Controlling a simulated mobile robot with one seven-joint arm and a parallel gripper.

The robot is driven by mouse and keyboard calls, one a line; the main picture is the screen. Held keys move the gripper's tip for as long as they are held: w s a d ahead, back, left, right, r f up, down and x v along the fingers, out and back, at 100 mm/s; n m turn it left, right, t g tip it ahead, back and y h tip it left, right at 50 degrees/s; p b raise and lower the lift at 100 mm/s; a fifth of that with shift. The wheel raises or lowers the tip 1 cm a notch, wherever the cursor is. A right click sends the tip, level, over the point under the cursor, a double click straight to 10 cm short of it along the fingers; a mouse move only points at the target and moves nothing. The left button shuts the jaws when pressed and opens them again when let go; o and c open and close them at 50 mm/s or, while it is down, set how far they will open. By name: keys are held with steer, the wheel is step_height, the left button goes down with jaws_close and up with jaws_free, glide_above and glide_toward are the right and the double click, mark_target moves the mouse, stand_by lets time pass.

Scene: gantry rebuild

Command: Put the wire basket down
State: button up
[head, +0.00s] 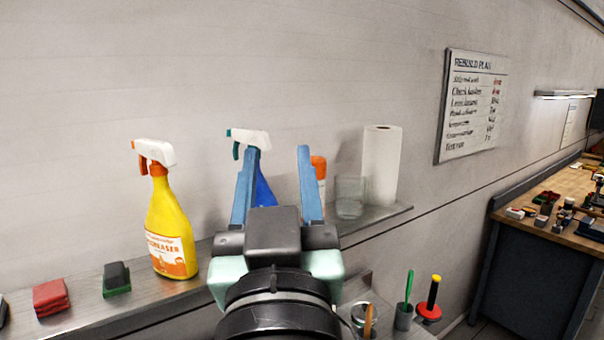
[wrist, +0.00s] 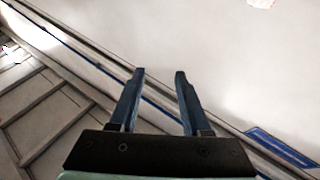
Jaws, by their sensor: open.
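No wire basket shows in either view. My gripper (head: 275,172) is raised in front of the wall shelf in the head view, its two blue fingers spread apart with nothing between them that it holds. A blue spray bottle (head: 263,192) stands behind the fingers, partly hidden by them. In the wrist view my gripper (wrist: 159,75) is also open and empty, with a pale surface and a blue-edged ledge beyond the fingertips.
The wall shelf (head: 75,320) holds a yellow degreaser bottle (head: 172,225), red block (head: 50,297), green-and-black block (head: 116,279), orange-capped bottle (head: 319,170), clear glass (head: 350,197) and paper roll (head: 381,165). A workbench (head: 530,262) with small parts stands at right.

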steer(key=s+d+r+m+t+h, duration=0.1)
steer(key=s+r+t, duration=0.3)
steer(key=s+r, duration=0.4)
step_height(320, 180, up, 3)
steer(key=shift+d+f+t+h, duration=0.1)
steer(key=shift+d+t+h, duration=0.3)
steer(key=shift+d+h, duration=0.15)
steer(key=shift+s, duration=0.1)
step_height(320, 180, down, 7)
steer(key=b, duration=0.6)
steer(key=shift+r, duration=0.2)
steer(key=shift+y, duration=0.25)
